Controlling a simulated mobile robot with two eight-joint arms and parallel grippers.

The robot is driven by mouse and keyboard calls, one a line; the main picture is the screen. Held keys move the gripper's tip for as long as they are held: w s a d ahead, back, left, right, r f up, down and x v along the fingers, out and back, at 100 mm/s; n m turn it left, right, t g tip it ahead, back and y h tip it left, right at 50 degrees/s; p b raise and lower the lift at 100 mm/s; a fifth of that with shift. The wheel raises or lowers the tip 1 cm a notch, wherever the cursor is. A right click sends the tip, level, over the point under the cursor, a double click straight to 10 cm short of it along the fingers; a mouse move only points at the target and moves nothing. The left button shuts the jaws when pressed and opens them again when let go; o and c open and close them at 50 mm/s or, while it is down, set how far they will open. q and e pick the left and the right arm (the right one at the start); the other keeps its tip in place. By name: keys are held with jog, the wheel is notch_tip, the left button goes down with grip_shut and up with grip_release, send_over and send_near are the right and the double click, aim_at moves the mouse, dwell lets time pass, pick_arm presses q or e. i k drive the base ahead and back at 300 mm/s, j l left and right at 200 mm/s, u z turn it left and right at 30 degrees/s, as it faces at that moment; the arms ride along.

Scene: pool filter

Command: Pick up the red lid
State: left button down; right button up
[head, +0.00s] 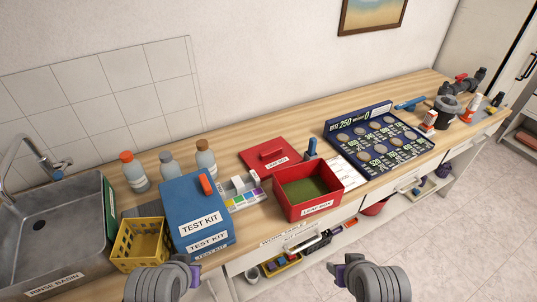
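The red lid (271,154) lies flat on the wooden counter behind the red leaf box. It is a square plate with a raised red handle and a white label. The open red leaf box (309,207) has a green inside and stands in front of the lid, apart from it or nearly so. My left gripper (194,275) is at the bottom edge, left of centre, in front of the counter. My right gripper (340,273) is at the bottom, right of centre.
The blue test kit (199,214), a yellow basket (139,244) and several bottles (205,158) stand left of the lid. A blue bottle (311,149) stands close on its right, near a dark board (378,140). A sink (50,228) is at far left.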

aim_at(267, 157)
jog(key=l+u, duration=0.3)
jog(key=l, duration=0.15)
jog(key=k+l+u, duration=0.1)
jog(key=l+u, duration=0.2)
jog(key=l, duration=0.15)
jog(key=i+l+u, duration=0.1)
jog(key=l+u, duration=0.25)
jog(key=l, duration=0.15)
jog(key=l+u, duration=0.35)
jog(key=i+l+u, duration=0.1)
jog(key=i+u, duration=0.2)
jog(key=i, duration=0.15)
jog(key=i+l+u, duration=0.25)
jog(key=i, duration=0.25)
